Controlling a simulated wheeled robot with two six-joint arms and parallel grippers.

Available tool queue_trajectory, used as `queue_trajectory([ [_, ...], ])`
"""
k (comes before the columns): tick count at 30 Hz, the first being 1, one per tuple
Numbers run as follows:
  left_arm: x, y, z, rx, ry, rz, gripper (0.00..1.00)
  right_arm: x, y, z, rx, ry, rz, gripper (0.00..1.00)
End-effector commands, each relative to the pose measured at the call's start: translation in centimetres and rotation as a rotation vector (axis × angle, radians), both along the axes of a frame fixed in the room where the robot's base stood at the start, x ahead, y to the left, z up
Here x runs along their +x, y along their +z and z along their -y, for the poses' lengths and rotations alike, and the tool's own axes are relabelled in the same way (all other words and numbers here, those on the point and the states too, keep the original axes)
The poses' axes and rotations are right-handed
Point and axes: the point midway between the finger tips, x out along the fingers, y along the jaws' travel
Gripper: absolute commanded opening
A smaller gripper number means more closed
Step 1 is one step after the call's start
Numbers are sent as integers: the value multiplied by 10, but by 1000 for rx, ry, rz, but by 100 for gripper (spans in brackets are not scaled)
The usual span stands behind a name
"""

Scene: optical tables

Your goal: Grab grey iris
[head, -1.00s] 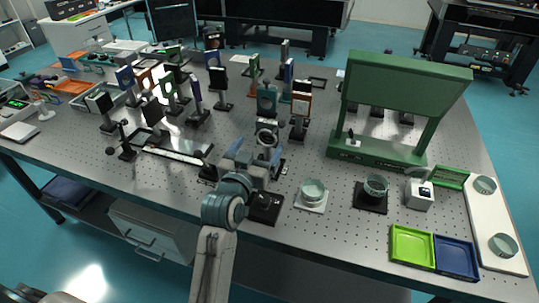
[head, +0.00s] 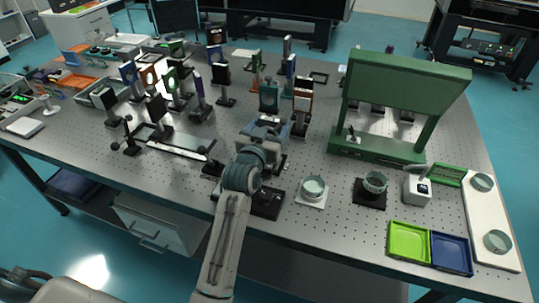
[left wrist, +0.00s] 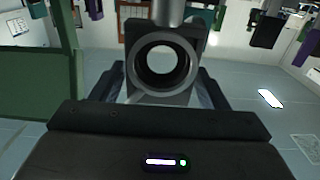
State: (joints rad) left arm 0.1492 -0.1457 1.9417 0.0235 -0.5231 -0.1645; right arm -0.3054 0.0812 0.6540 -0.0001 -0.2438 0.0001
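The grey iris (left wrist: 162,68) shows in the left wrist view as a thick grey ring with a round opening, facing the camera, with a post rising above it in the picture. My left gripper (left wrist: 160,88) has its two fingers apart, one on each side of the ring; I see no clear contact. In the head view my left gripper (head: 266,132) is at the front middle of the table and hides most or all of the iris. My right gripper is not in view.
A dark teal mount (head: 268,97) stands just behind my left gripper, and an orange-brown mount (head: 302,95) to its right. A green frame (head: 405,85) stands farther right. A white-based cup (head: 313,187) and green tray (head: 408,242) lie along the front.

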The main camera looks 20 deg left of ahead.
Motion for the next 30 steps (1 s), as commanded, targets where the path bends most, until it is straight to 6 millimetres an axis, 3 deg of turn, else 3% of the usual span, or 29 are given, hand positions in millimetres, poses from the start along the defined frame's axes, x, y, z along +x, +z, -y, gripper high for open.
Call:
queue_trajectory([
  [1,0,0,0,0,0,0,58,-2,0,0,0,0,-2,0],
  [10,0,0,0,0,0,-1,0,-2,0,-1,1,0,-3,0],
  [20,0,8,0,-1,0,4,0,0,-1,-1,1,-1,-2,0],
  [30,0,70,0,-2,0,9,0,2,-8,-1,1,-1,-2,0],
])
